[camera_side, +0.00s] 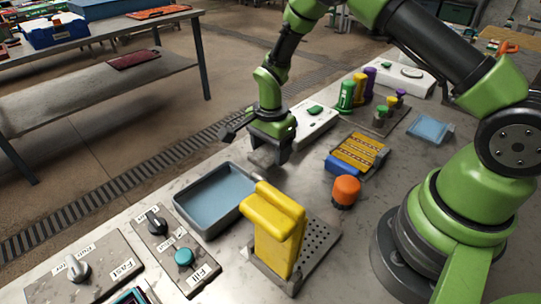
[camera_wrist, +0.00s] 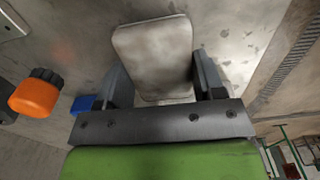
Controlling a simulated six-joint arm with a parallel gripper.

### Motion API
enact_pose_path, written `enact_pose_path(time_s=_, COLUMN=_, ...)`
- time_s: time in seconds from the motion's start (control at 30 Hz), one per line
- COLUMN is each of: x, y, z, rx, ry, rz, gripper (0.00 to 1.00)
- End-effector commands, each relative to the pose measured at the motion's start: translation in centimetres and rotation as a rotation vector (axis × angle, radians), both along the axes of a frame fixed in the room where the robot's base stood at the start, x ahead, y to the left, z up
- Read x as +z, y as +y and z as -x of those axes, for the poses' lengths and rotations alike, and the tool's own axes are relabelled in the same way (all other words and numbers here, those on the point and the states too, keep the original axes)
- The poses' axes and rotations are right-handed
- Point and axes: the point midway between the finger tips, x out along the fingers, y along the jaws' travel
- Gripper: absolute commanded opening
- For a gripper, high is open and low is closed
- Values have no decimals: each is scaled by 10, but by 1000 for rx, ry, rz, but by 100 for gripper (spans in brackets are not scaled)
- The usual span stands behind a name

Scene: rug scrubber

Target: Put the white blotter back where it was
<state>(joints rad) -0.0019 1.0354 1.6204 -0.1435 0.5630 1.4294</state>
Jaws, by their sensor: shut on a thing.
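My gripper (camera_side: 270,153) points down above the table, to the right of and behind the blue-lined tray. In the wrist view my gripper (camera_wrist: 155,88) has one dark finger on each side of the white blotter (camera_wrist: 153,52), a pale, slightly stained block with rounded corners. It is shut on the blotter. In the side view the blotter (camera_side: 263,157) shows only as a small pale patch between the fingers, mostly hidden. I cannot tell whether its underside touches the table.
A grey tray (camera_side: 180,205) with a blue floor lies left of the gripper. A yellow block (camera_side: 275,240) stands on a perforated plate in front.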

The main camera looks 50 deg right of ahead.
Motion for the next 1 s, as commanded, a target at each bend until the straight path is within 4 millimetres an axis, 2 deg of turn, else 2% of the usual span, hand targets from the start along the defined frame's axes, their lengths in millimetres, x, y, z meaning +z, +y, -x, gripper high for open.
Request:
enact_pose_path(time_s=0.03, x=-9, y=0, z=0, rx=0, ry=3, rz=0, gripper=42)
enact_pose_path(time_s=0.17, x=-22, y=0, z=0, rx=0, ry=1, rz=0, gripper=42)
enact_pose_path(time_s=0.53, x=-25, y=0, z=0, rx=1, ry=-1, rz=0, gripper=42)
enact_pose_path(time_s=0.57, x=-26, y=0, z=0, rx=1, ry=-1, rz=0, gripper=65)
enact_pose_path(time_s=0.67, x=-25, y=0, z=0, rx=1, ry=-2, rz=0, gripper=88)
enact_pose_path(time_s=1.0, x=-21, y=0, z=0, rx=1, ry=-2, rz=0, gripper=88)
